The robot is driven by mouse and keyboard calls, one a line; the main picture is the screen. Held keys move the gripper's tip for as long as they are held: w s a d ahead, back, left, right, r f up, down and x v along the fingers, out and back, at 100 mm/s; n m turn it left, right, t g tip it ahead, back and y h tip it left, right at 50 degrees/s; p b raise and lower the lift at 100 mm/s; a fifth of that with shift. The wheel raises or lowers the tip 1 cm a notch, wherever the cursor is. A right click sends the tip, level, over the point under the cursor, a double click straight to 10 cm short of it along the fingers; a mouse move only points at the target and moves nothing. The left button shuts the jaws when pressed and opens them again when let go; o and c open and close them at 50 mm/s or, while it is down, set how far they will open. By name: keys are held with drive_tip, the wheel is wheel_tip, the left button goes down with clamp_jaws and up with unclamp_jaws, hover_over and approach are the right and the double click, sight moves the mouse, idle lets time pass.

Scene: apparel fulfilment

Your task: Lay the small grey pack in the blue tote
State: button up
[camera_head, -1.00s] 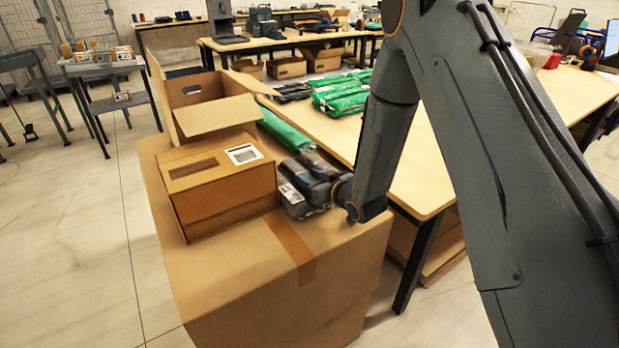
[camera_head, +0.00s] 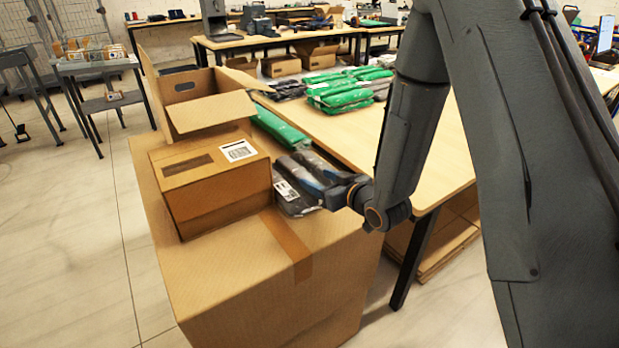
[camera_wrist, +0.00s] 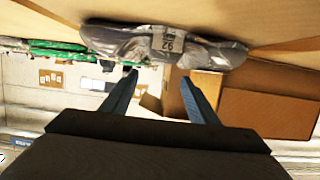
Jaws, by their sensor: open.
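The small grey pack (camera_head: 292,202), in clear wrapping with a white label, lies on top of the large cardboard box. In the wrist view the grey pack (camera_wrist: 212,52) spans the top of the picture, its label near the middle. My gripper (camera_head: 296,160) is low over the pack, its two fingers apart and pointing left and away. In the wrist view my gripper (camera_wrist: 158,76) is open, with nothing between the fingers and the pack beyond the tips. Contact with the pack cannot be told. I cannot make out a blue tote in these views.
A closed carton (camera_head: 215,190) stands left of the pack on the large box (camera_head: 250,270). An open carton (camera_head: 190,105) and a green pack (camera_head: 280,127) are behind. The wooden table (camera_head: 440,165) at right holds several green packs (camera_head: 338,98).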

drive_tip(key=shift+v, duration=2.15)
